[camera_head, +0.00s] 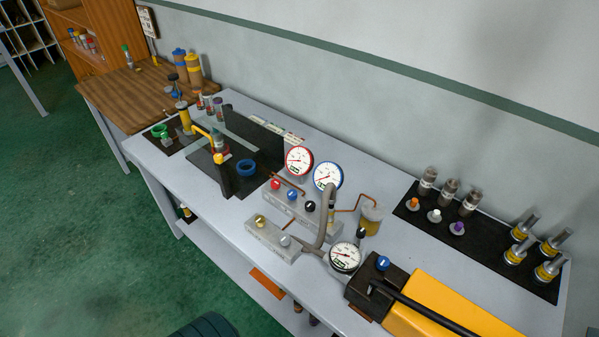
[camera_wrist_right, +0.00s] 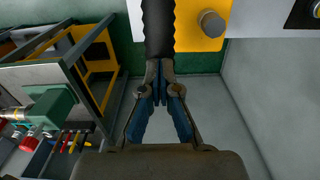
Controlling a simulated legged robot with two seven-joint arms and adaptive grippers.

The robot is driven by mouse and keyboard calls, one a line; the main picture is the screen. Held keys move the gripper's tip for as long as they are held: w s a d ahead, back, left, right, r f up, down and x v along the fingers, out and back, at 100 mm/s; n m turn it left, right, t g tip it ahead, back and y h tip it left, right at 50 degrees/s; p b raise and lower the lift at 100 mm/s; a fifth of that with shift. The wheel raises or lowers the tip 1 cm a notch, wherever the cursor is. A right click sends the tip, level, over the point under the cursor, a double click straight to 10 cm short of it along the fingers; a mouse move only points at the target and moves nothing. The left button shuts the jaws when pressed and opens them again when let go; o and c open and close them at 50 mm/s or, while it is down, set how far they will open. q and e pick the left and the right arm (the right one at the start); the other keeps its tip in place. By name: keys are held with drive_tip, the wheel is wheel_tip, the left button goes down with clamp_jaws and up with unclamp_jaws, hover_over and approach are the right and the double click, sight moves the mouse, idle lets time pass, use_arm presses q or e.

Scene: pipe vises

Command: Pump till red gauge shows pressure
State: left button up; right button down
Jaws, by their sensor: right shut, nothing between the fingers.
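The red-rimmed gauge (camera_head: 299,160) stands on the bench beside the blue-rimmed gauge (camera_head: 327,176); its needle is too small to read surely. The pump has a yellow body (camera_head: 437,305), a black block (camera_head: 372,284) with a blue knob, and a long black handle (camera_head: 425,314) slanting to the lower right. A third gauge (camera_head: 345,257) sits beside the block. In the right wrist view, my right gripper (camera_wrist_right: 161,68) is shut and empty. Its tips are at the end of the black ridged grip (camera_wrist_right: 158,28); I cannot tell whether they touch. No gripper shows in the head view.
A grey manifold (camera_head: 303,214) with coloured knobs and a hose stands left of the pump. A black mat (camera_head: 482,240) with several fittings lies at the right. A wooden table (camera_head: 130,95) adjoins the bench. A yellow-framed rack (camera_wrist_right: 95,60) shows left in the wrist view.

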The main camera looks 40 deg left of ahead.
drive_tip(key=shift+d+f, duration=0.15)
drive_tip(key=shift+d, duration=0.55)
drive_tip(key=shift+d+f, duration=0.1)
drive_tip(key=shift+f, duration=0.05)
drive_tip(key=f+b, duration=0.1)
drive_tip(key=f, duration=0.1)
drive_tip(key=a+f+b, duration=0.1)
drive_tip(key=f+b, duration=0.1)
drive_tip(key=shift+a, duration=0.15)
use_arm(q)
drive_tip(key=f, duration=0.1)
drive_tip(key=s+f, duration=0.1)
drive_tip(key=f, duration=0.1)
drive_tip(key=shift+d, duration=0.2)
